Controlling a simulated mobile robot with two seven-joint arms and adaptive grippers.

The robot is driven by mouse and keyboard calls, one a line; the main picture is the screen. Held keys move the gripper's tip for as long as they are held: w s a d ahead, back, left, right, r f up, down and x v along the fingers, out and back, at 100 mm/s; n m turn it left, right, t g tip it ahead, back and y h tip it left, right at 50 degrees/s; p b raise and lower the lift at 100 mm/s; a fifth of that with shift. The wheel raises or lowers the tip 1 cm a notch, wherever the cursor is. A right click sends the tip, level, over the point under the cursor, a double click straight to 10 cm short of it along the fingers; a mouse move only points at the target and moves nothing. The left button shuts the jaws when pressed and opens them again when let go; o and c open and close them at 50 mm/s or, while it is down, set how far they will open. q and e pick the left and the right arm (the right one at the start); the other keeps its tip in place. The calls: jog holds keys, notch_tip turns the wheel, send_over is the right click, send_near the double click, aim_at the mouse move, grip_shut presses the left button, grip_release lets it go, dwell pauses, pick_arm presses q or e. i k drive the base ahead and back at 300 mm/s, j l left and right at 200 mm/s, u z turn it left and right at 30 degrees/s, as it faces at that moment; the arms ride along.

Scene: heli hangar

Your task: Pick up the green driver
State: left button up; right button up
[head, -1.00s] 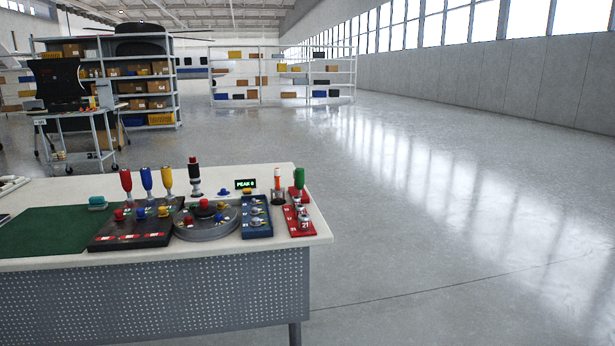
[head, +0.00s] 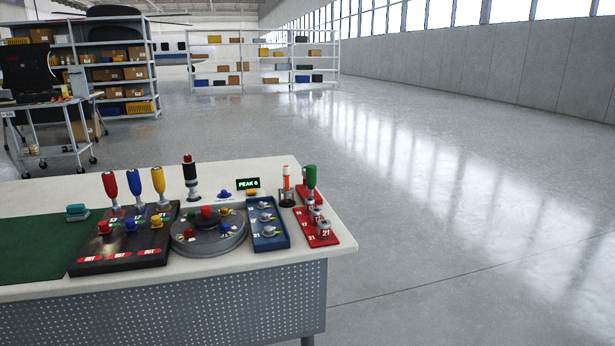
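The green driver (head: 311,178) stands upright at the far end of the red tray (head: 317,228) near the right end of the white workbench (head: 335,243). Its green handle is up and its lower end is partly hidden among the metal pieces on the tray. An orange and white stick in a dark holder (head: 287,186) stands just left of it. Neither of my grippers shows in the head view.
A round grey turntable (head: 207,240), a blue tray (head: 268,236) and a small PEAK display (head: 247,183) are nearby. The floor right of the bench is clear. Shelves (head: 265,62) stand far behind.

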aim_at(310, 169)
jog(key=i+l+u, duration=0.4)
jog(key=u, duration=0.25)
jog(key=i+l+u, duration=0.1)
jog(key=l+u, duration=0.2)
jog(key=i+l+u, duration=0.1)
jog(key=l+u, duration=0.55)
jog(key=l, duration=0.2)
